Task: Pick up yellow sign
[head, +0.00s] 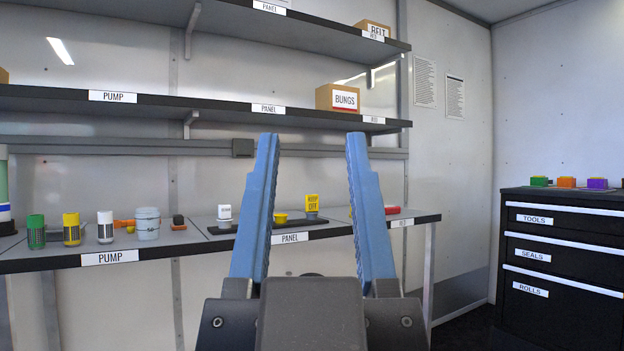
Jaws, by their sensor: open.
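The yellow sign (312,203) is a small upright yellow plate with dark lettering, seemingly on a grey base. It stands on the dark panel-section mat (318,227) of the workbench. My gripper (312,138) is in front of the bench with its two blue fingers wide apart and nothing between them. The fingers hide parts of the bench.
A small yellow cup (280,218) and a white sign (224,212) stand left of the sign. A red item (392,210) lies to its right. Several canisters and a grey bucket (147,223) stand further left. Shelves (240,105) overhang the bench. A black drawer cabinet (560,265) stands right.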

